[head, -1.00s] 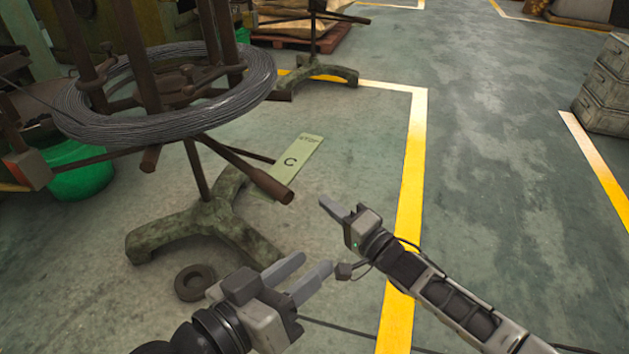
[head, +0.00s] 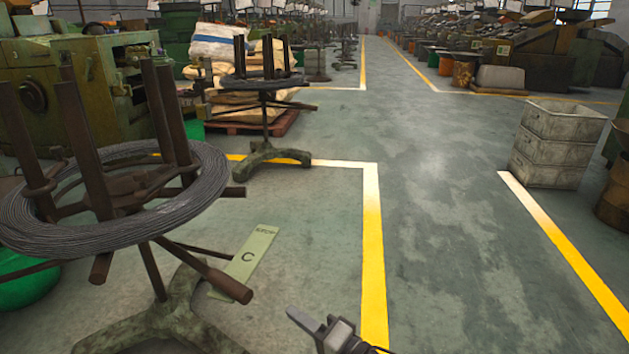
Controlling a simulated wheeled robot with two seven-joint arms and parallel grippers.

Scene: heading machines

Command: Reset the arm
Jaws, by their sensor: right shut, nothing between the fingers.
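My right gripper (head: 306,320) shows at the bottom edge of the head view, a little right of the middle. Its fingers are together with nothing between them, and they point up and left over the bare floor. Most of my right arm is below the picture. My left gripper and left arm are out of view.
A rusty stand with a wire coil (head: 205,205) stands close on the left. A second coil stand (head: 268,150) and stacked grey crates (head: 552,145) stand farther off. The aisle (head: 455,200) is clear.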

